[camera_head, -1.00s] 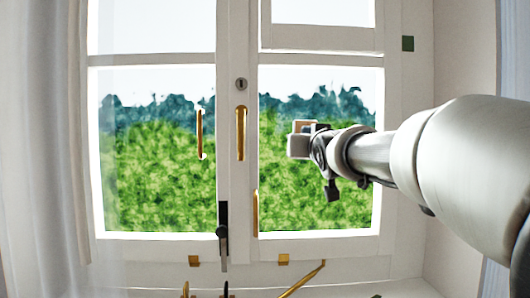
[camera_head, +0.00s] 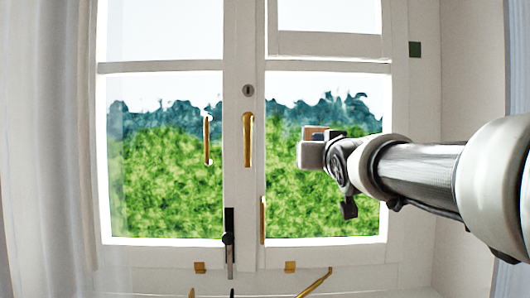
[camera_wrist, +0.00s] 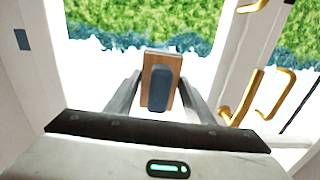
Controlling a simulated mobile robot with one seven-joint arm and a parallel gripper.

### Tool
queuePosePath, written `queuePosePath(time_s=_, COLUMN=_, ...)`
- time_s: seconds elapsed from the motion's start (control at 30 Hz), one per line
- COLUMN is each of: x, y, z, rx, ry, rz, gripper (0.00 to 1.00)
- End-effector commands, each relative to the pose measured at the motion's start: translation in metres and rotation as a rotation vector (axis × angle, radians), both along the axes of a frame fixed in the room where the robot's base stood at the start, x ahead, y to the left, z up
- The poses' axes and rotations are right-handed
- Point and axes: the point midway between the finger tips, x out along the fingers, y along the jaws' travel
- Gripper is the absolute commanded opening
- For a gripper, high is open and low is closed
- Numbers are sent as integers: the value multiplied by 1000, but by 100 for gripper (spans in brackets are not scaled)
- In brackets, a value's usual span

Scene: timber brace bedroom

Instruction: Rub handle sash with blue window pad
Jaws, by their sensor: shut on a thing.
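My gripper (camera_head: 318,150) is shut on the blue window pad, a wooden block (camera_wrist: 147,95) with a dark blue-grey piece on it, in the wrist view. The pad shows small in the head view, with a brown patch (camera_head: 315,131). The gripper is in front of the right window sash (camera_head: 325,255), over its glass. Whether the pad touches the glass I cannot tell. A tall brass handle (camera_head: 248,140) is on the middle upright, left of the gripper, and a thinner brass handle (camera_head: 207,140) is farther left. Which sash is the handle sash is unclear.
A dark lever (camera_head: 229,245) hangs low on the middle upright. Brass catches (camera_head: 290,267) and a slanted brass stay (camera_head: 316,282) are along the bottom. A dark green square (camera_head: 415,48) is on the frame at upper right. A pale curtain (camera_head: 45,150) hangs at left.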

Motion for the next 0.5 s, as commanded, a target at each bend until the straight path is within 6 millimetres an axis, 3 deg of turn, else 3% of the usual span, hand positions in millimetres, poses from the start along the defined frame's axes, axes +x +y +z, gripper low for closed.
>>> queuePosePath(time_s=0.5, x=-10, y=0, z=0, rx=0, ry=-1, rz=0, gripper=30)
